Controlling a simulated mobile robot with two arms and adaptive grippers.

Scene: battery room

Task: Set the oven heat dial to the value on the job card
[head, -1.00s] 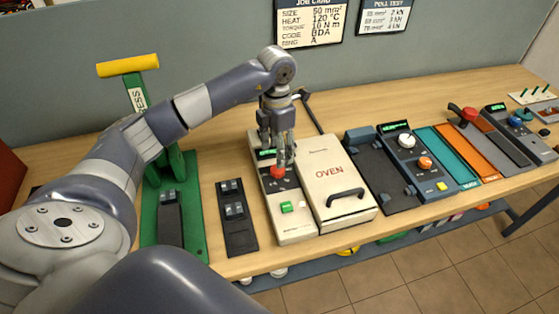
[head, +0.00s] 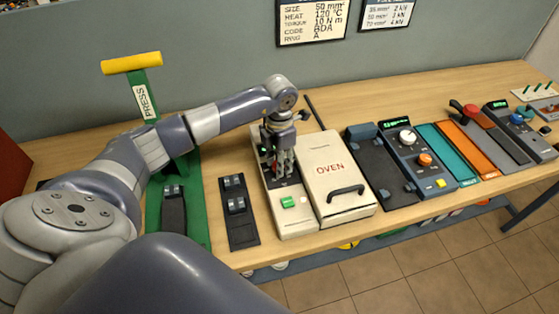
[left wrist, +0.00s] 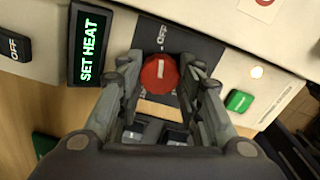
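The oven (head: 335,168) is a cream box with a black handle, and its control panel (head: 296,222) is on its left side. The red heat dial (left wrist: 160,74) shows in the left wrist view, its white mark toward a label that seems to read OFF. A green display (left wrist: 92,46) beside it reads SET HEAT. My left gripper (head: 284,176) points down over the panel. Its fingers (left wrist: 163,84) stand open on both sides of the dial, with gaps visible. The job card (head: 312,20) on the wall reads HEAT 120 °C. My right gripper is out of view.
A green button (head: 288,202) sits nearer the panel's front. A green press (head: 145,95) with a yellow handle stands left, with a black block fixture (head: 238,212) between. A unit with white and orange knobs (head: 415,155) stands right of the oven.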

